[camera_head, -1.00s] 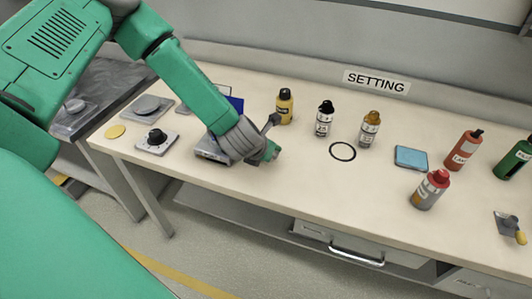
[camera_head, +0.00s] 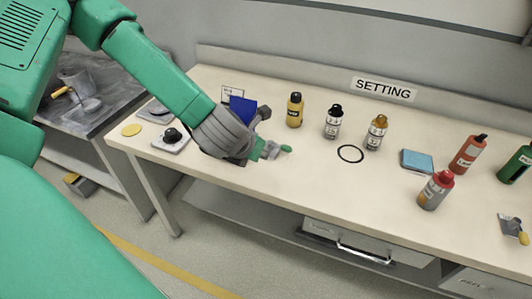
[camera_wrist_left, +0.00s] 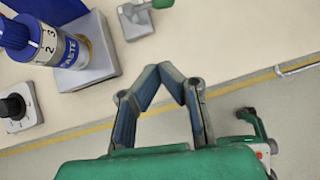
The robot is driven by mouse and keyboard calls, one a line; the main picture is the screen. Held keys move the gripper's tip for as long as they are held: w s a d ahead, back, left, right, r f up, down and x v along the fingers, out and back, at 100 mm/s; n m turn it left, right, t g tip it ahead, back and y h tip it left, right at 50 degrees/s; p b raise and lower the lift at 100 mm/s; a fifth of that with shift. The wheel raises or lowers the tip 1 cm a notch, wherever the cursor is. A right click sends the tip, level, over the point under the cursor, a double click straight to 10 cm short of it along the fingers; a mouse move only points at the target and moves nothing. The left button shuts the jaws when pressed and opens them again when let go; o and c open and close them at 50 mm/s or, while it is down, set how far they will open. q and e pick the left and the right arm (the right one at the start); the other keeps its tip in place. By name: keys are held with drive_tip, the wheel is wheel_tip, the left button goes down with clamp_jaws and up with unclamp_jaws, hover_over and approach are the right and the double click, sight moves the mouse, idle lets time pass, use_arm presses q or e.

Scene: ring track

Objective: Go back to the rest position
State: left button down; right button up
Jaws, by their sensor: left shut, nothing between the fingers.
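My left arm comes in from the left in the head view. Its gripper (camera_head: 258,149) is over the front left part of the table (camera_head: 300,190). In the left wrist view the two jointed fingers of that gripper (camera_wrist_left: 172,68) meet at their tips, shut with nothing between them. A blue dial device marked PASTE (camera_wrist_left: 75,50) stands on a grey base beyond the fingers to the left. My right gripper is not in view.
A black knob on a plate (camera_head: 173,136) and a yellow disc (camera_head: 131,130) lie at the table's left end. The front middle is clear.

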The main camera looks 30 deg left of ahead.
use_arm(q)
drive_tip(key=s+d+f+m+g+h+b, duration=0.1)
drive_tip(key=s+d+f+m+g+b, duration=0.15)
drive_tip(key=s+f+m, duration=0.6)
drive_tip(key=s+d+f+m+g+b, duration=0.1)
drive_tip(key=s+d+f+m, duration=0.4)
drive_tip(key=m, duration=0.6)
drive_tip(key=s+a+f+m+g+b, duration=0.1)
drive_tip(key=s+f+m, duration=0.3)
drive_tip(key=m, duration=0.5)
drive_tip(key=s+a+f+m+g+b, duration=0.1)
drive_tip(key=s+f+m, duration=0.3)
drive_tip(key=s+m, duration=0.4)
drive_tip(key=shift+a+m+g, duration=0.55)
drive_tip(key=shift+a+g, duration=0.1)
drive_tip(key=shift+g, duration=0.1)
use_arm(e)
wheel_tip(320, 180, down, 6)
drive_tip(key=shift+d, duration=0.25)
use_arm(q)
drive_tip(key=shift+d, duration=0.2)
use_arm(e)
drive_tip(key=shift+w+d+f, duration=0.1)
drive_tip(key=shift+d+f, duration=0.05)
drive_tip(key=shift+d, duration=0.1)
